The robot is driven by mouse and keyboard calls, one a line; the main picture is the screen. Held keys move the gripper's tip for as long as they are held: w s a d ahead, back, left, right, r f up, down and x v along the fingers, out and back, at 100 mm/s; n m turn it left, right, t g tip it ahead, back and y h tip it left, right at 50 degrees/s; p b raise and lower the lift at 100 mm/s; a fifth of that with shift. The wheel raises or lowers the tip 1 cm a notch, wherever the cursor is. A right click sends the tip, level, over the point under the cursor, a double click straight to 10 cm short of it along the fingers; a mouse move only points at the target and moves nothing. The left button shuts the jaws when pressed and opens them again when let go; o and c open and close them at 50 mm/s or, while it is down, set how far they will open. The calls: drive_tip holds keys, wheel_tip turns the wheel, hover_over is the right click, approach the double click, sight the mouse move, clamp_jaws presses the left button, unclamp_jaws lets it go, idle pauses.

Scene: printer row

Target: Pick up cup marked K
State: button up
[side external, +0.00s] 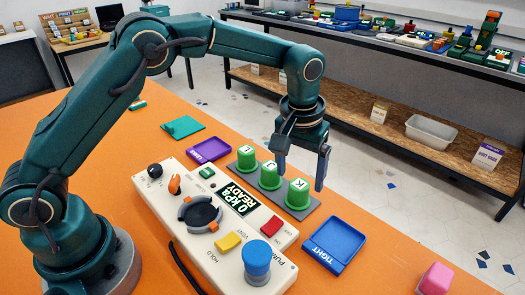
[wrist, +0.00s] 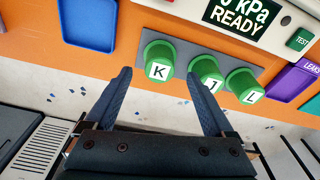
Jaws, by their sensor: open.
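The cup marked K (side external: 298,195) is green with a white label, standing upright at the near right end of a grey strip. In the wrist view the K cup (wrist: 159,60) appears between and just beyond my fingertips. My gripper (side external: 301,174) is open and empty, with its fingers pointing down by the cup row; it also shows in the wrist view (wrist: 158,74). I cannot tell how far above or behind the cup the tips are. The cup marked J (wrist: 206,71) appears close to the right fingertip, and the cup marked L (wrist: 243,84) is beyond it.
The cream control panel (side external: 215,220) reads "0 kPa READY" and lies beside the cups. A blue tray marked TIGHT (side external: 335,243) and a purple tray (side external: 209,150) flank the row. A pink block (side external: 436,279) lies at the table's right edge. The orange table (side external: 385,245) is clear nearby.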

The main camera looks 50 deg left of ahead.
sight(299, 185)
drive_tip(key=shift+w+f, duration=0.15)
drive_tip(key=shift+f, duration=1.1)
drive_tip(key=shift+w+f, duration=0.1)
drive_tip(key=shift+f, duration=1.15)
drive_tip(key=shift+r, duration=0.1)
clamp_jaws()
